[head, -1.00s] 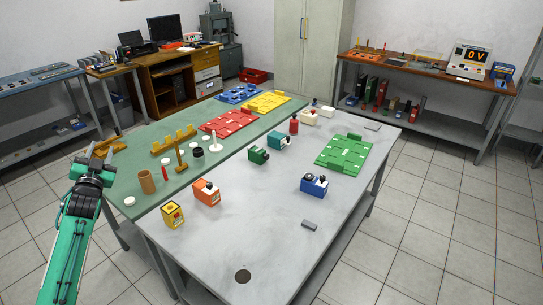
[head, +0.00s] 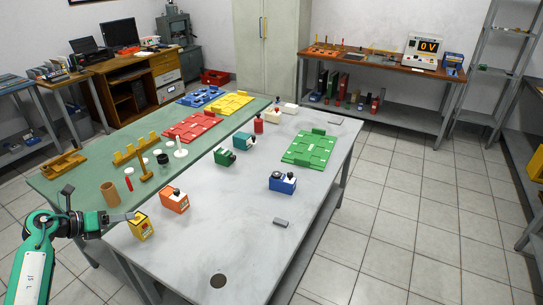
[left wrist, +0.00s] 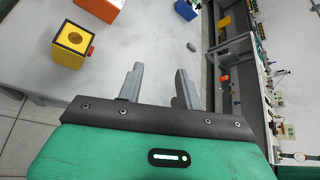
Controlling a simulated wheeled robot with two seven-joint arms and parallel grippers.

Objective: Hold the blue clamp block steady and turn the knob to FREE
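The blue clamp block (head: 283,184) stands on the grey table right of centre in the head view. A dark knob (head: 277,174) shows on top of it; its setting is too small to read. The block also shows, cut off, at the top of the left wrist view (left wrist: 186,11). My left gripper (head: 126,217) is beside the yellow block (head: 141,229) at the table's left edge, well apart from the blue block. In the left wrist view its two fingers (left wrist: 158,85) are spread, with nothing between them. My right gripper is not in view.
An orange block (head: 175,201) stands between my left gripper and the blue block. A grey bar (head: 281,222) lies in front of the blue block. The green plate (head: 309,150) lies behind it. The table's front middle is mostly clear around a dark disc (head: 218,281).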

